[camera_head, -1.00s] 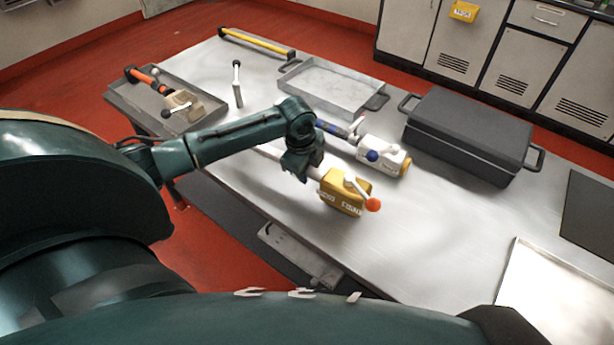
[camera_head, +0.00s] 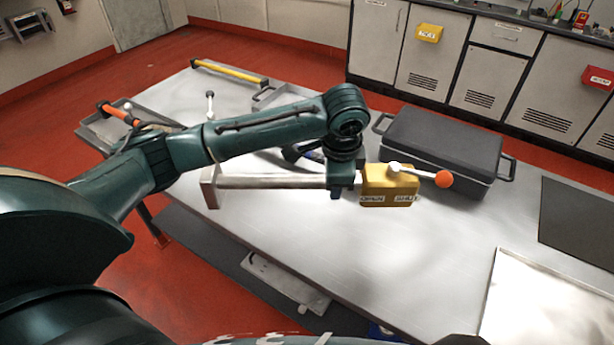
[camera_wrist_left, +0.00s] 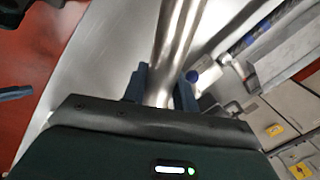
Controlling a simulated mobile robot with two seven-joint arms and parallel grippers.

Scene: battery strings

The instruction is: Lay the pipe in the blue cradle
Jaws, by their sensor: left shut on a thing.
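The silver pipe (camera_head: 270,181) has a yellow block (camera_head: 388,186) at its right end, with a lever tipped by an orange ball. A pale flat piece shows at its left end. My left gripper (camera_head: 345,181) is shut on the pipe beside the yellow block and holds it above the table, roughly level. In the left wrist view the pipe (camera_wrist_left: 176,45) runs between the two fingers (camera_wrist_left: 160,88). A small blue piece (camera_head: 380,332) shows at the bottom edge, mostly hidden; I cannot tell whether it is the blue cradle. My right gripper is out of view.
A dark grey case (camera_head: 440,145) stands on the steel table (camera_head: 420,260) behind the yellow block. A pale tray (camera_head: 520,305) and a dark plate (camera_head: 585,220) lie at the right. A yellow bar (camera_head: 228,71) lies at the back. The table's front middle is clear.

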